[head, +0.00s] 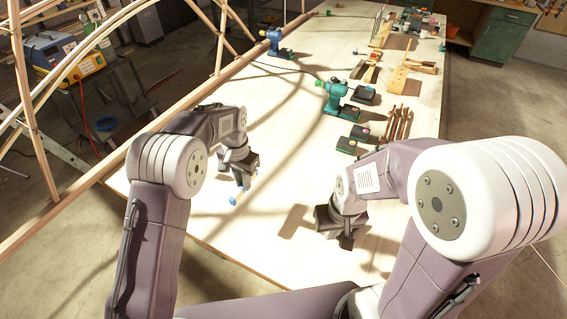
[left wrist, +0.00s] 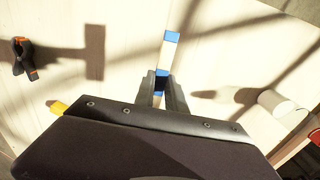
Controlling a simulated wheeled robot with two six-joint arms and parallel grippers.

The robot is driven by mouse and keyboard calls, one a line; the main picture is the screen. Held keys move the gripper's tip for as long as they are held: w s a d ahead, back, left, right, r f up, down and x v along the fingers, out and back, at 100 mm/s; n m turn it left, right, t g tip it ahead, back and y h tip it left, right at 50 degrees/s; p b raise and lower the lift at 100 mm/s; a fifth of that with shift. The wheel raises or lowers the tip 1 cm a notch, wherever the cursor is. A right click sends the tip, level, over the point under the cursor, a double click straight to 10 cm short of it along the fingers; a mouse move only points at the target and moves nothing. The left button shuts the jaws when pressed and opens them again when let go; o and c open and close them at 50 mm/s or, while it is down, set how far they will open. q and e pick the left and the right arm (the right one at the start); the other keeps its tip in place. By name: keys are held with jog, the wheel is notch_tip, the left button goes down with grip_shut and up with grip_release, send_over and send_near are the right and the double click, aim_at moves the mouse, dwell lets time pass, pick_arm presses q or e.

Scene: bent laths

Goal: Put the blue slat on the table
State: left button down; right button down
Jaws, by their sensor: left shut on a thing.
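The blue slat (head: 239,194) is a short pale strip with blue bands. In the left wrist view the slat (left wrist: 167,55) points away from the jaws, with one blue band at its far end and another between the fingers. My left gripper (head: 243,177) is shut on it, over the left part of the table (head: 270,255). The left fingers (left wrist: 162,88) also show in the left wrist view. I cannot tell whether the slat touches the table. My right gripper (head: 338,226) is over the table further right and appears empty; its finger gap is unclear.
A teal drill (head: 335,96) and several dark battery packs stand beyond my right gripper. A blue drill (head: 275,44) is further back. Wooden pieces (head: 398,123) lie on the right. A long lath (head: 85,180) runs along the left table edge. The table's near middle is bare.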

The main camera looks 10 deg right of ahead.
pick_arm(q)
jog(key=s+d+f, duration=0.1)
jog(key=s+f, duration=0.1)
jog(key=s, duration=0.1)
jog(key=s+d+f+p, duration=0.1)
jog(key=s+f, duration=0.1)
jog(key=s, duration=0.2)
jog(key=s+d+f, duration=0.2)
jog(key=s+f, duration=0.1)
jog(key=shift+s+p, duration=0.35)
notch_tip(320, 180, down, 4)
jog(key=shift+r+p, duration=0.15)
jog(key=shift+p, duration=0.25)
jog(key=shift+w+f, duration=0.1)
jog(key=shift+f, duration=0.15)
jog(key=shift+f, duration=0.1)
jog(key=c, duration=1.4)
grip_release()
notch_tip(320, 180, up, 12)
jog(key=shift+r+b, duration=0.15)
jog(key=shift+b, duration=0.55)
